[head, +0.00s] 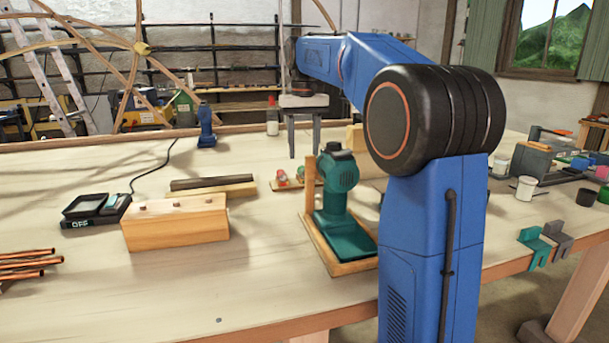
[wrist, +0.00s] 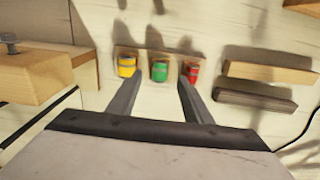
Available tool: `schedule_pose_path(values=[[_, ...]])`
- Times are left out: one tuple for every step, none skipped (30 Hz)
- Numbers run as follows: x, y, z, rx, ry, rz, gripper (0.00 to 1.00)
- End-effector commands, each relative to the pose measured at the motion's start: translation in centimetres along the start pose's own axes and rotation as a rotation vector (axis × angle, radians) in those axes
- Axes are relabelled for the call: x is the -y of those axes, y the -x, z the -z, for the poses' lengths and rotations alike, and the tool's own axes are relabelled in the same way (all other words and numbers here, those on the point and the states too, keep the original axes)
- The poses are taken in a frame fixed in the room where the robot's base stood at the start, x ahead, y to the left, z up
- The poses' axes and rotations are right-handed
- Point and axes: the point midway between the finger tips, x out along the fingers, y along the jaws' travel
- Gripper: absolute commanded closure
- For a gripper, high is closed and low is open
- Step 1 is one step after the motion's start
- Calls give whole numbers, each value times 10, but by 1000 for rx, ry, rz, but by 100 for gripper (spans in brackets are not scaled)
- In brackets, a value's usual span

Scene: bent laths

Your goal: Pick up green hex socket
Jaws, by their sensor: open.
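The green hex socket (wrist: 159,71) stands in the middle of a row of three in the wrist view, with a yellow socket (wrist: 126,67) to its left and a red socket (wrist: 191,73) to its right. My gripper (wrist: 156,82) is open and empty. Its two fingers point toward the row, and the green socket appears between their tips. I cannot tell the remaining distance from this view. In the head view my gripper (head: 304,150) hangs above the bench, beyond the small sockets' holder (head: 290,183). The green socket is hard to make out there.
A teal drill (head: 337,190) stands on a wooden base to the right of the holder. A wooden block (head: 176,222), dark bar (head: 212,182) and a scale (head: 97,208) lie to the left. In the wrist view, wooden pieces flank the row on both sides.

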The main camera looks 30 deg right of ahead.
Motion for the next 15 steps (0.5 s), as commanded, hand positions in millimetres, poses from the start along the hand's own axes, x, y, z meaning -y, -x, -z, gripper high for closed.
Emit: schedule_pose_path(values=[[0,-5,0,2,0,0,54],[0,-9,0,3,0,0,54],[0,-15,0,3,0,0,54],[0,-19,-1,3,0,0,54],[0,-24,-1,4,0,0,54],[0,-30,-1,3,0,0,54],[0,-34,0,3,0,0,54],[0,-38,-1,4,0,0,54],[0,-43,0,2,0,0,54],[0,-46,0,2,0,0,54],[0,-48,0,2,0,0,54],[0,-51,0,3,0,0,54],[0,-53,0,2,0,0,54],[0,-54,0,1,0,0,54],[0,-54,0,1,0,0,54]])
